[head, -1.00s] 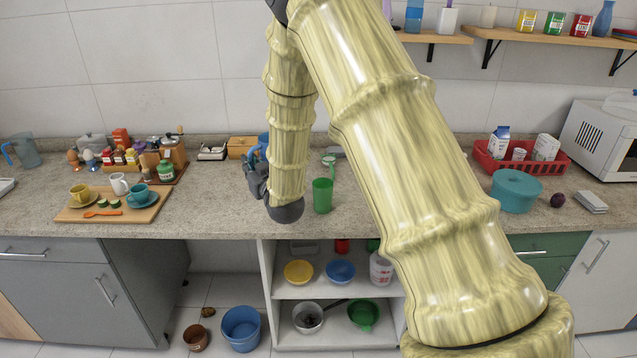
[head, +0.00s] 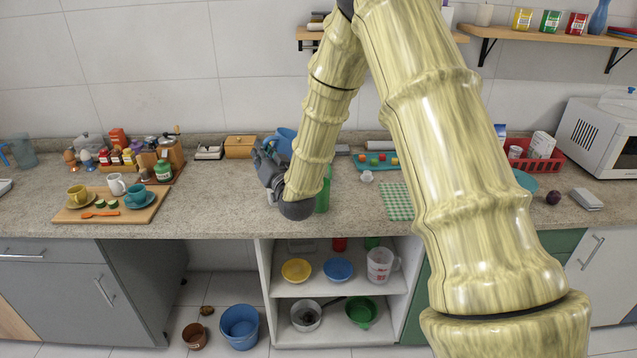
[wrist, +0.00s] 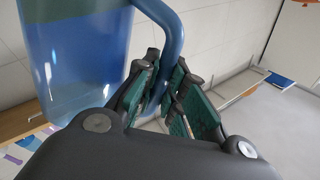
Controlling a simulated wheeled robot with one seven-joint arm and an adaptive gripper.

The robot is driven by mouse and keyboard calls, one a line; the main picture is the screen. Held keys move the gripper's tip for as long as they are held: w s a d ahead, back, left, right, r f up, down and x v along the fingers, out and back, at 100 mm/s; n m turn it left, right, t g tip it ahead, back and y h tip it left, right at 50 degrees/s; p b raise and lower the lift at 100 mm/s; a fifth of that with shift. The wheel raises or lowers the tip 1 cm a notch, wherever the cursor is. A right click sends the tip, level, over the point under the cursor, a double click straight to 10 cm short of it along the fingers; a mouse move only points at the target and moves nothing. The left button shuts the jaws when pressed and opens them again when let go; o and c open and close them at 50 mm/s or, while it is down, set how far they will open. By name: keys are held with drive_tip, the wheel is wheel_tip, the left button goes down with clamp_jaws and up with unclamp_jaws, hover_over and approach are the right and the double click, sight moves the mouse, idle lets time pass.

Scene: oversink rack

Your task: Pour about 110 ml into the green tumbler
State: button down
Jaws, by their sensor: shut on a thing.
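My gripper (head: 268,165) is shut on the handle of a blue see-through jug (head: 285,141), just above the counter's back part. In the wrist view the jug (wrist: 85,60) fills the upper left, and its curved handle (wrist: 174,45) runs between my gripper's fingers (wrist: 165,100). The jug's fill level and exact tilt cannot be told. The green tumbler (head: 323,196) stands on the counter just right of my gripper. My forearm hides much of it, and its inside does not show.
A board with cups (head: 108,212) lies to the left. A green checked cloth (head: 396,200) and a blue tray with coloured items (head: 372,165) lie to the right. A red basket (head: 547,160) stands farther right. The counter front between board and tumbler is clear.

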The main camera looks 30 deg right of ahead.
sight(287, 151)
drive_tip(key=m, duration=0.1)
drive_tip(key=d+m, duration=0.1)
drive_tip(key=d+r, duration=0.1)
drive_tip(key=shift+s+d+m+t+h, duration=0.2)
drive_tip(key=shift+s+m+t+h, duration=0.1)
drive_tip(key=shift+s+m+h, duration=0.1)
drive_tip(key=m, duration=0.1)
drive_tip(key=d+m, duration=0.1)
drive_tip(key=m+h, duration=0.1)
drive_tip(key=m, duration=0.1)
drive_tip(key=shift+s+d+r+t, duration=0.15)
drive_tip(key=shift+s+d+t, duration=0.05)
drive_tip(key=shift+s+t, duration=0.1)
drive_tip(key=shift+s+d+f+m+h, duration=0.15)
drive_tip(key=shift+d+f+m+h, duration=0.45)
drive_tip(key=shift+m, duration=0.5)
drive_tip(key=shift+s+d+m+h, duration=0.15)
drive_tip(key=shift+d+m+h, duration=0.1)
drive_tip(key=shift+m, duration=0.35)
drive_tip(key=shift+s+d+m+h, duration=0.15)
drive_tip(key=shift+d+m, duration=0.05)
drive_tip(key=shift+m, duration=0.4)
drive_tip(key=shift+s+d+f+m+b, duration=0.15)
drive_tip(key=shift+d+f+m+b, duration=0.2)
drive_tip(key=shift+b, duration=0.2)
drive_tip(key=shift+r, duration=0.1)
drive_tip(key=shift+s, duration=0.1)
